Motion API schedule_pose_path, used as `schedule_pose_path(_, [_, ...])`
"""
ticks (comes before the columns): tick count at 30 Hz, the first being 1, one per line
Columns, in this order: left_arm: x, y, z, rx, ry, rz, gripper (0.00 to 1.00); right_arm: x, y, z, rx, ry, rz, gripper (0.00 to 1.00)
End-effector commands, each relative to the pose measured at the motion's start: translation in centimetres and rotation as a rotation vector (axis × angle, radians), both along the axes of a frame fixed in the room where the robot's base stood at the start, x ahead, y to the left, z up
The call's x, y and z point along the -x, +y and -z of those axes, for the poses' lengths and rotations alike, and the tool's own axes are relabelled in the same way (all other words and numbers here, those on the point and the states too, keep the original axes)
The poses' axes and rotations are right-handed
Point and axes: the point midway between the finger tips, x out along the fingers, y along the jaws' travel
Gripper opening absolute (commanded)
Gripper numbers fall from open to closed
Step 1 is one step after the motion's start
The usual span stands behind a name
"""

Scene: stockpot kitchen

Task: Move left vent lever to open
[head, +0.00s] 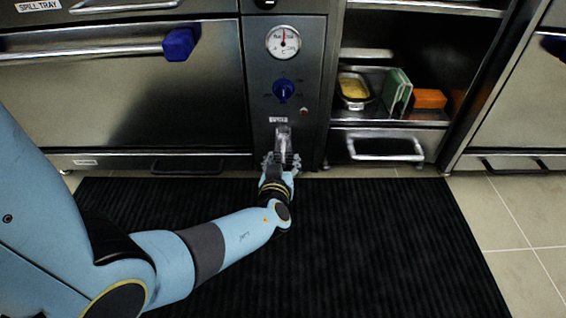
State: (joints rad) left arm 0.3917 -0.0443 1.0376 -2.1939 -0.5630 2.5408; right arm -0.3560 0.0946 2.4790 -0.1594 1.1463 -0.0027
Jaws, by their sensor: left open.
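The vent lever (283,133) is a small pale metal piece low on the narrow control panel, just under a small white label. My left gripper (281,158) is open in front of the panel, right at the lever. Its fingers cover the lower part of the lever, so I cannot tell whether they touch it. The lever's exact position is hard to tell. My right gripper is out of view.
Above the lever are a blue knob (283,90) and a round dial (283,42). An oven door (130,95) with a blue-ended handle is at left. A shelf at right holds a metal pan (354,90), green-and-white items (397,92) and an orange block (429,98). A black mat (380,240) covers the floor.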

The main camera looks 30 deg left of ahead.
Motion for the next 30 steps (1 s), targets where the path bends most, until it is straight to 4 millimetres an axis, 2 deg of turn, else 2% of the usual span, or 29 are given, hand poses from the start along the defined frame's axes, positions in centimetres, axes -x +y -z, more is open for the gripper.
schedule_pose_path(4, [0.7,-0.4,-0.2,0.002,0.0,0.0,0.49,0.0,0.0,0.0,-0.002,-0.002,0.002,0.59])
schedule_pose_path(15, [5.8,-2.9,-1.7,0.002,0.001,0.0,0.49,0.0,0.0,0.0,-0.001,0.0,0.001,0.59])
schedule_pose_path(20, [6.5,-3.2,-2.0,0.0,0.001,0.0,0.49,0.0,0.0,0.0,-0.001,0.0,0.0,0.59])
schedule_pose_path(30, [6.5,-3.2,-2.0,0.0,0.0,0.0,0.49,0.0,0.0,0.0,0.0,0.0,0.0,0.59])
